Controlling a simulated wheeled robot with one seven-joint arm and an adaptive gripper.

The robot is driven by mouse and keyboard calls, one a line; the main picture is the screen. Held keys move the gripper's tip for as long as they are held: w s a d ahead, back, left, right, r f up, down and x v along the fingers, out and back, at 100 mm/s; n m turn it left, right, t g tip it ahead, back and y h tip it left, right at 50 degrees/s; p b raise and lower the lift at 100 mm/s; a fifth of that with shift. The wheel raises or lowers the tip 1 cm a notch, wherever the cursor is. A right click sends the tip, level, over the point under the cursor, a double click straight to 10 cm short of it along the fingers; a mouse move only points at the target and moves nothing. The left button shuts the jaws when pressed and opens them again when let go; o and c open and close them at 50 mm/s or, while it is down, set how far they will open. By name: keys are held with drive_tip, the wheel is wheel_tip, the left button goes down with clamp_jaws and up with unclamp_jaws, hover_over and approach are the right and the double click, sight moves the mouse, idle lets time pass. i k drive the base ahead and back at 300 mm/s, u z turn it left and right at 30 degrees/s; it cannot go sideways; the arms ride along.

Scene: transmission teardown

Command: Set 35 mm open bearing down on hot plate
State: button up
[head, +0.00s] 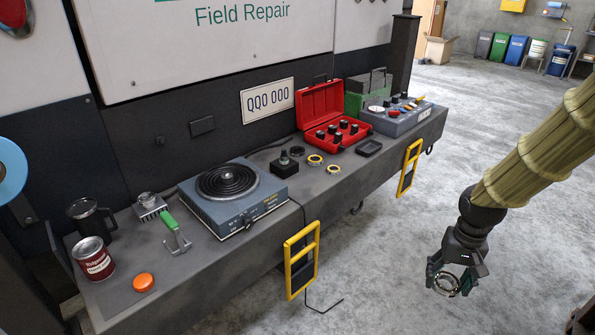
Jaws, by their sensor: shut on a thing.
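The hot plate (228,193) is a blue-grey box with a black coil (227,181) on top. It stands on the dark bench, left of the middle of the head view, and its coil is bare. My gripper (446,284) hangs at the lower right, over the floor and well away from the bench. It is shut on a shiny metal ring, the bearing (447,287), held between the fingertips. The bearing's size and whether it is open or sealed cannot be read from here.
Left of the hot plate are a green-handled tool (171,225), a red can (93,258) and an orange button (144,282). Yellow handles (301,262) jut from the bench front.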

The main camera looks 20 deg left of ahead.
sight(226, 175)
drive_tip(key=u, duration=1.35)
